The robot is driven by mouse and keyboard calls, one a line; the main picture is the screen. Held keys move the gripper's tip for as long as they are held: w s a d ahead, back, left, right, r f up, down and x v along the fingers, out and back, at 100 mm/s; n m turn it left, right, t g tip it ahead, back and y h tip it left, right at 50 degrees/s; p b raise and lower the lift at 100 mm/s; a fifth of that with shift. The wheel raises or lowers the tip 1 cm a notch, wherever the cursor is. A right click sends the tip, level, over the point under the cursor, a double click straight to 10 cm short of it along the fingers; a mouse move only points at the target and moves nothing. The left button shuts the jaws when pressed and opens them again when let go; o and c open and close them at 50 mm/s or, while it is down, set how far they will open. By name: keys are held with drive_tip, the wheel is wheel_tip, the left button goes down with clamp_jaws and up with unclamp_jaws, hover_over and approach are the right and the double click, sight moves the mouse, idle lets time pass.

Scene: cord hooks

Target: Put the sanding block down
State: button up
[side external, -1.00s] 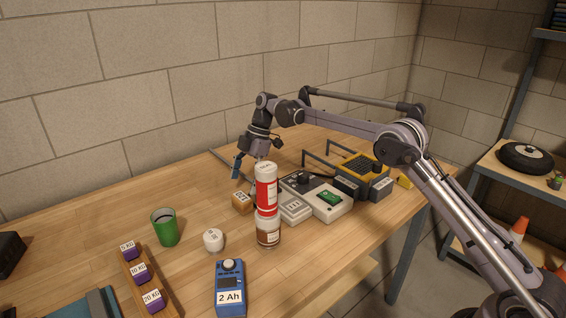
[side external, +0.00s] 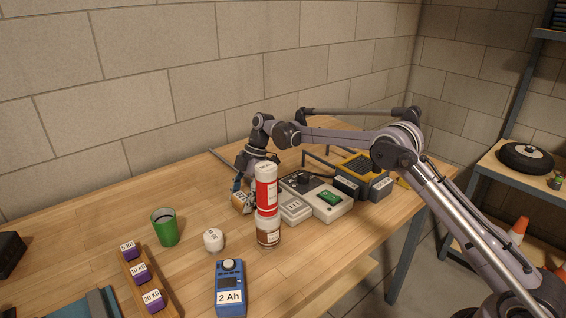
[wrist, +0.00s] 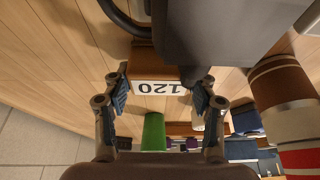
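The sanding block (side external: 238,199) is a small tan block with a white label, on the table behind the red-and-white bottle. In the wrist view the block (wrist: 160,73) shows its "120" label upside down. My gripper (side external: 243,195) is low at the block in the side view. In the wrist view my gripper (wrist: 160,90) has its two blue-padded fingers spread to either side of the block, with small gaps seeming to remain. The bottle hides part of the fingers in the side view.
The red-and-white bottle (side external: 266,190) stands close in front of the block. Grey boxes (side external: 315,197) lie to the right. A white lump (side external: 213,240) and green cup (side external: 165,228) stand to the left, with bare wood between the cup and block.

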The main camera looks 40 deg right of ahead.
sight(242, 196)
drive_tip(key=shift+c, duration=0.6)
drive_tip(key=r, duration=0.9)
drive_tip(key=shift+d+r, duration=0.2)
drive_tip(key=shift+r, duration=0.1)
drive_tip(key=d+r+m+t+h, duration=0.1)
drive_tip(key=d+m+t+h, duration=0.35)
drive_tip(key=d+m, duration=1.75)
drive_tip(key=w+a+f+n, duration=0.1)
drive_tip(key=w+f, duration=0.1)
drive_tip(key=w+a+f+n, duration=0.1)
drive_tip(key=w+a+f, duration=0.1)
drive_tip(key=w+a+f+n, duration=0.1)
drive_tip(key=w+f+n, duration=0.1)
drive_tip(key=w, duration=0.1)
drive_tip(key=shift+a+f, duration=0.15)
drive_tip(key=shift+f, duration=2.05)
drive_tip(key=shift+f, duration=0.1)
drive_tip(key=o, duration=1.3)
